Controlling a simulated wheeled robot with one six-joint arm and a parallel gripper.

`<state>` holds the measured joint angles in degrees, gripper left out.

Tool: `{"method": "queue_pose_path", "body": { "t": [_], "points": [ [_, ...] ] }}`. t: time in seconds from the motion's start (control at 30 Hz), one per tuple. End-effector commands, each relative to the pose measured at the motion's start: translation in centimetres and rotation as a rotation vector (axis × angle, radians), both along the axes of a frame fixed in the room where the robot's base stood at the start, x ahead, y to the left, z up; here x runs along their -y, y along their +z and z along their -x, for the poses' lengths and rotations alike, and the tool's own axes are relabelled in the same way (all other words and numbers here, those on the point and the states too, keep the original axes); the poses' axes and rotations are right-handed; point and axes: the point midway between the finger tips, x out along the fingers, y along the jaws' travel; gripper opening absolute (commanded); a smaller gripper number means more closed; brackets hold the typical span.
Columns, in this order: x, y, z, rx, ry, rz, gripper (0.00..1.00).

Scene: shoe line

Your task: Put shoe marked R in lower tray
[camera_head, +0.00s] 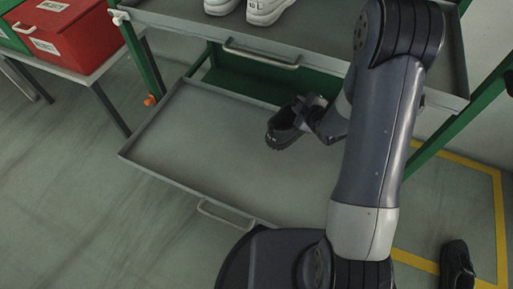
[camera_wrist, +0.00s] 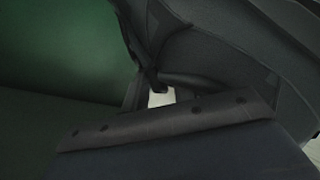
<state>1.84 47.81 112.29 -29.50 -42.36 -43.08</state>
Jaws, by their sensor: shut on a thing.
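A black shoe (camera_head: 284,130) is held by my gripper (camera_head: 306,112), which is shut on it. The shoe is over the lower tray (camera_head: 190,140), toward its back right part; I cannot tell whether it touches the tray floor. Its marking cannot be read here. In the wrist view the dark shoe (camera_wrist: 220,60) fills much of the right side, close to the camera, with a dark gripper part (camera_wrist: 170,122) across the lower middle. The lower tray is pulled out and otherwise looks empty.
White shoes (camera_head: 262,8) stand on the upper tray (camera_head: 180,18), which overhangs the back of the lower one. Another dark shoe (camera_head: 457,266) lies on the floor at lower right, by yellow floor lines (camera_head: 499,210). A red box (camera_head: 62,40) sits on a side table at upper left.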

Motion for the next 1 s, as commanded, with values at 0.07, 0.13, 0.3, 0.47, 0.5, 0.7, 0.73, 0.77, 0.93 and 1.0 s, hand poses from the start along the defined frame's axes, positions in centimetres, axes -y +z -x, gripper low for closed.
{"method": "queue_pose_path", "body": {
  "t": [0.07, 0.13, 0.3, 0.47, 0.5, 0.7, 0.73, 0.77, 0.93, 1.0],
  "points": [
    [-1.5, 0.9, 0.5, 0.011, 0.11, 0.004, 0.0],
    [-3.0, 1.3, 1.3, 0.022, 0.216, 0.006, 0.0],
    [-6.3, 1.8, 4.1, 0.048, 0.469, 0.007, 0.0],
    [-8.1, 2.0, 6.5, 0.069, 0.64, 0.006, 0.0],
    [-8.4, 2.0, 6.9, 0.072, 0.668, 0.006, 0.0],
    [-8.9, -0.1, 8.0, 0.078, 0.728, 0.004, 0.0],
    [-8.9, -0.7, 8.0, 0.078, 0.728, 0.004, 0.0],
    [-8.9, -1.4, 8.0, 0.077, 0.728, 0.003, 0.0],
    [-8.9, -4.0, 8.0, 0.079, 0.726, 0.004, 0.0],
    [-8.9, -4.4, 7.9, 0.081, 0.727, 0.004, 0.0]
  ]
}}
